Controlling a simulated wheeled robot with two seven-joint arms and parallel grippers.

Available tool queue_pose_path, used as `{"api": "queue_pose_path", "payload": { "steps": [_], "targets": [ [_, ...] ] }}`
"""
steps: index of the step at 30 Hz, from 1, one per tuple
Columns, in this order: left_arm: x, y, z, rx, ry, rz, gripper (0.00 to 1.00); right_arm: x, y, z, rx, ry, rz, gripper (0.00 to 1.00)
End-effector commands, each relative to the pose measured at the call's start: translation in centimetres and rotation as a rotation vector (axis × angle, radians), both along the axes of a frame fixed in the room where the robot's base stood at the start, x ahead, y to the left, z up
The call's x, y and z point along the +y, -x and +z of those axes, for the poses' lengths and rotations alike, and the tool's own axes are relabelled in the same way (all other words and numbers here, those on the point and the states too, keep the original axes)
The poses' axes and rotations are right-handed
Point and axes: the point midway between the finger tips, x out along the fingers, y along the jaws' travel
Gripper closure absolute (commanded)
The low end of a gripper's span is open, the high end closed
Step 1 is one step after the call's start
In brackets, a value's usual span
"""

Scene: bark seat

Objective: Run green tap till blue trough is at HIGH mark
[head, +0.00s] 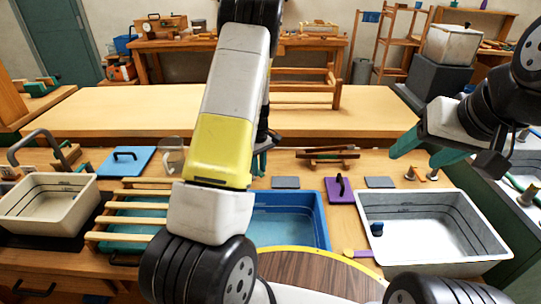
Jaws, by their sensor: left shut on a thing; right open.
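The blue trough (322,222) is sunk in the bench at centre, its left part hidden behind my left arm. Dark lines show on its inner back wall; I cannot read any HIGH mark, and the water level is unclear. My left gripper (260,160) is behind the trough's back edge, mostly hidden by my own arm. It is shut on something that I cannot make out. The green tap cannot be told apart there. My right gripper (425,154) is open and empty, above the bench behind the white trough (480,225), near small orange-based fittings (432,174).
A cream trough (45,205) stands at left, beside a wooden slatted rack (125,236). A blue board (125,161), grey pads (286,182) and a purple board with a handle (340,190) lie on the bench. A round wooden seat (310,275) is in front.

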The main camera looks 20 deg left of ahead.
Motion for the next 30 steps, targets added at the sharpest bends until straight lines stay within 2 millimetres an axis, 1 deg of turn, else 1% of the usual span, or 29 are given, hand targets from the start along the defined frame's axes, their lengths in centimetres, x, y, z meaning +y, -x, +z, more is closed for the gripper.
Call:
{"api": "queue_pose_path", "payload": {
  "steps": [1, 2, 3, 5, 13, 16, 19, 24, 27, 30],
  "targets": [
    [0.0, -0.1, 0.1, -0.002, 0.000, -0.001, 1.00, 0.0, 0.0, 0.0, 0.000, 0.000, 0.000, 0.39],
    [0.0, -0.1, 0.1, -0.002, 0.000, -0.001, 0.76, 0.0, 0.0, 0.0, 0.000, 0.000, 0.000, 0.39],
    [0.0, -0.1, 0.1, -0.002, 0.000, -0.001, 0.69, 0.0, 0.0, 0.0, 0.000, 0.000, 0.000, 0.39],
    [0.0, -0.1, 0.1, -0.002, 0.000, -0.001, 0.58, 0.0, 0.0, 0.0, 0.000, 0.000, 0.000, 0.39],
    [0.0, 0.0, 0.0, -0.001, 0.000, -0.001, 0.58, 0.0, 0.0, 0.0, 0.000, 0.000, 0.000, 0.39],
    [0.0, -0.1, 0.5, -0.002, 0.000, -0.002, 0.58, 0.0, 0.0, 0.0, 0.000, 0.000, 0.000, 0.39],
    [0.0, -0.1, 1.7, -0.004, -0.001, -0.002, 0.58, 0.0, 0.0, 0.0, 0.000, 0.000, 0.000, 0.39],
    [0.0, -0.2, 4.8, -0.006, 0.000, -0.003, 0.58, 0.0, 0.0, 0.0, 0.000, 0.000, 0.000, 0.39],
    [0.0, -0.2, 6.3, -0.006, 0.001, -0.002, 0.58, 0.0, 0.0, 0.0, 0.000, 0.000, 0.000, 0.39],
    [0.0, -0.1, 7.3, -0.004, 0.000, -0.002, 0.58, 0.0, 0.0, 0.0, 0.000, 0.000, 0.000, 0.39]
  ]
}}
